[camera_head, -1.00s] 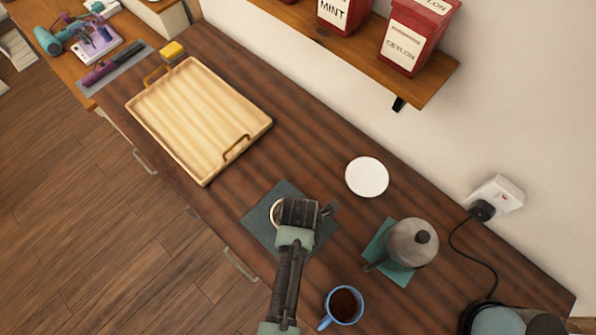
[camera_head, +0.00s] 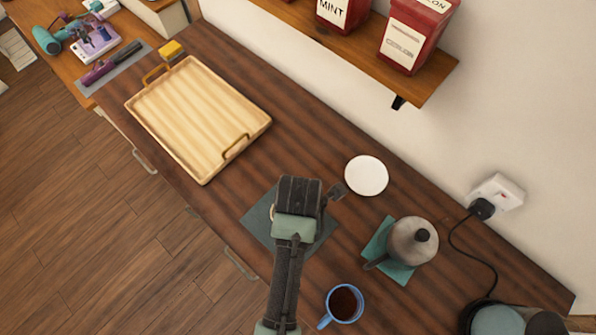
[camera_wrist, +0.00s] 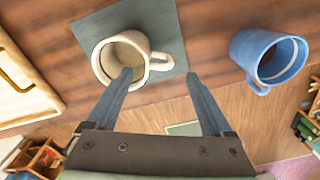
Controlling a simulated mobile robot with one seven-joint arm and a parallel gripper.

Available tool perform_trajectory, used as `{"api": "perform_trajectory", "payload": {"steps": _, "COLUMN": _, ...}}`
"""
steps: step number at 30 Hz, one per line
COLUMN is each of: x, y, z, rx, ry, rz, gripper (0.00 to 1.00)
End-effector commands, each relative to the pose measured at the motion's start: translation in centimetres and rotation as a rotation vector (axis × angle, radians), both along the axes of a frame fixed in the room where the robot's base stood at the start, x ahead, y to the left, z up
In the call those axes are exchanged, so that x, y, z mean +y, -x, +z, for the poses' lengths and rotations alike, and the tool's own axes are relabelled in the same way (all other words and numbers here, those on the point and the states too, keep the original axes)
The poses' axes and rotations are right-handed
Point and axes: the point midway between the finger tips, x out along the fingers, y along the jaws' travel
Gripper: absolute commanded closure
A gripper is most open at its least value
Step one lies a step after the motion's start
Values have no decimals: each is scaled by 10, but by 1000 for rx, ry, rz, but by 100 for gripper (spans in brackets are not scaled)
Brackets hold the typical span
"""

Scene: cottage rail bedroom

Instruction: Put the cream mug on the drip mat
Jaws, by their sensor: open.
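The cream mug (camera_wrist: 104,62) stands upright on a dark grey-green square mat (camera_wrist: 170,30), its handle pointing right in the wrist view. In the head view my gripper (camera_head: 298,192) hides most of the mug, with only a sliver of its rim (camera_head: 272,212) showing over the mat (camera_head: 257,222). My gripper is open in the wrist view (camera_wrist: 160,74), its fingers apart. The left fingertip overlaps the mug's opening and the right one is beyond the handle. I cannot tell whether the left finger is inside the mug or above it.
A blue mug (camera_head: 344,304) of dark liquid stands near the front edge. A metal pot (camera_head: 412,240) sits on a teal mat (camera_head: 378,246). A white saucer (camera_head: 367,175) lies behind, under a shelf (camera_head: 436,78). A wooden tray (camera_head: 200,120) is at left.

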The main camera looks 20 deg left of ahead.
Motion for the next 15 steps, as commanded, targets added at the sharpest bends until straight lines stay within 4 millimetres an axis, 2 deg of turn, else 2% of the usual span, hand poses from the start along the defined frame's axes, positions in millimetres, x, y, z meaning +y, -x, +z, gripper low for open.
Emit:
{"api": "perform_trajectory", "payload": {"steps": 4, "x": 0, "y": -1, "z": 21, "rx": -3, "ry": -2, "rz": 0, "gripper": 14}}
{"api": "perform_trajectory", "payload": {"steps": 11, "x": 0, "y": 0, "z": 32, "rx": -1, "ry": -1, "rz": -1, "gripper": 14}}
{"api": "perform_trajectory", "payload": {"steps": 13, "x": 0, "y": -5, "z": 35, "rx": -17, "ry": -4, "rz": -16, "gripper": 14}}
{"api": "perform_trajectory", "payload": {"steps": 15, "x": 2, "y": -21, "z": 45, "rx": -75, "ry": -19, "rz": -73, "gripper": 14}}
